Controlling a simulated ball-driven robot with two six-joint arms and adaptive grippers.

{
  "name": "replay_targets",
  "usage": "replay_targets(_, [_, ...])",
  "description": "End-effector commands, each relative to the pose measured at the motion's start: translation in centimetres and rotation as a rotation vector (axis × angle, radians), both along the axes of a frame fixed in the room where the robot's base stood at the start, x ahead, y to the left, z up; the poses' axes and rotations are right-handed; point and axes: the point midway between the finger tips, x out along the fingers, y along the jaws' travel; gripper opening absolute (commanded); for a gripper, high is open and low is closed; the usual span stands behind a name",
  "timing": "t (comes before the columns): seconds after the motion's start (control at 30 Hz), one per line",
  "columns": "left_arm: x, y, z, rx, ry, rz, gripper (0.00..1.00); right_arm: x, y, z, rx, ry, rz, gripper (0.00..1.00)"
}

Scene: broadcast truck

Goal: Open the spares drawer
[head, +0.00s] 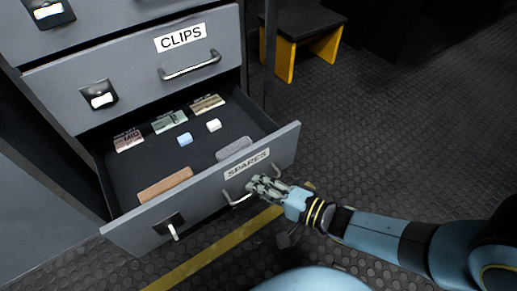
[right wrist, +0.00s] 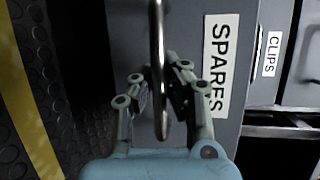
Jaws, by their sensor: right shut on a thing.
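The spares drawer (head: 207,207) is pulled well out of its grey cabinet, below the drawer labelled CLIPS (head: 150,70). Its white SPARES label (head: 247,163) also shows in the right wrist view (right wrist: 218,62). My right gripper (head: 262,187) is at the drawer's front, at the right part of its metal handle (head: 239,199). In the right wrist view the handle (right wrist: 158,50) runs between the two fingers of the gripper (right wrist: 160,95), which is shut on it. My left gripper is not in view.
The open drawer holds a brown block (head: 165,185), a grey block (head: 234,148), two small blocks and several cards. A black and yellow step stool (head: 303,32) stands behind. A yellow floor stripe (head: 205,255) runs in front of the drawer. The dark studded floor to the right is clear.

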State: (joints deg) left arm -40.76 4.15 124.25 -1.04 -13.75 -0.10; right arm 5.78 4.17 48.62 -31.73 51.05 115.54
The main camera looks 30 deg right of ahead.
Motion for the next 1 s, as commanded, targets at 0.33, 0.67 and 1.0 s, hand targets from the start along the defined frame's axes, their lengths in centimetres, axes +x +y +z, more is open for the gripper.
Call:
replay_targets(0.33, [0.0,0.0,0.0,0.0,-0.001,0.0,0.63,-0.3,0.0,-0.3,-0.005,0.009,0.001,0.19])
replay_targets(0.67, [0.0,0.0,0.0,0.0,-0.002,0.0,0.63,-0.1,0.0,-0.1,-0.002,0.004,0.0,0.36])
replay_targets(1.0, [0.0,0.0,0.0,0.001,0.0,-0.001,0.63,-0.2,0.0,1.8,-0.002,0.0,0.001,0.36])
